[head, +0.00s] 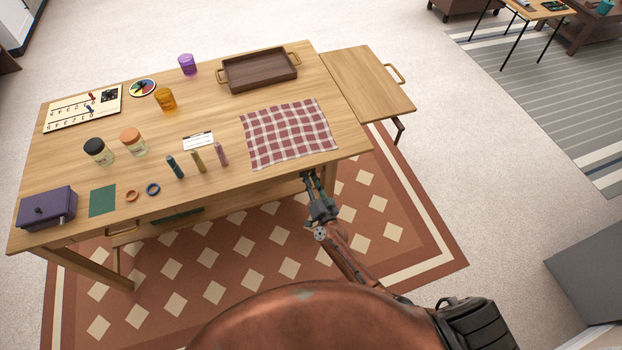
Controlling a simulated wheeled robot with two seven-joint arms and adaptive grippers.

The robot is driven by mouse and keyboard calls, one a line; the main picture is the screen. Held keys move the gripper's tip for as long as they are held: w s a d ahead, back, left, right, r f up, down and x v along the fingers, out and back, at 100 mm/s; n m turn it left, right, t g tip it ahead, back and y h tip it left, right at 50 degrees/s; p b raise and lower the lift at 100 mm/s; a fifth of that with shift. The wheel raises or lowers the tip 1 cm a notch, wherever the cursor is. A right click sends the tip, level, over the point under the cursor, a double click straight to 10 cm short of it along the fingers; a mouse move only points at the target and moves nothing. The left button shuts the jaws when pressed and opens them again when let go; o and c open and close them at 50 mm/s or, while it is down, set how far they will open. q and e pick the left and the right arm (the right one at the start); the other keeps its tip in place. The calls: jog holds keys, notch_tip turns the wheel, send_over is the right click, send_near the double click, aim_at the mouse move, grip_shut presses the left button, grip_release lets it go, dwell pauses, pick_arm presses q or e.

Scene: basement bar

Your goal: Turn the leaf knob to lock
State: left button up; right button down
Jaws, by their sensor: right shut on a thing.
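The wooden table (215,115) has a side leaf (362,82) at its right end. The leaf looks raised, about level with the top, and has a brass handle (396,74) on its outer edge. A dark bracket (399,130) shows under its near corner. My right gripper (311,178) is at the table's front edge, just below the checked cloth. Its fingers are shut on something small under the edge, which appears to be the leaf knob. The knob itself is hidden by the fingers and the tabletop. My left gripper is out of view.
A checked cloth (288,134) lies near the front edge, with a brown tray (259,72) behind it. Jars, cups, several small upright pieces and a purple box (47,208) stand further left. Patterned rug (262,245) lies below; floor right of the leaf is clear.

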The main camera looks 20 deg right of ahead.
jog(key=shift+m+b, duration=0.65)
jog(key=shift+m, duration=3.45)
jog(key=c, duration=1.6)
grip_release()
jog(key=s, duration=1.2)
jog(key=shift+d, duration=0.2)
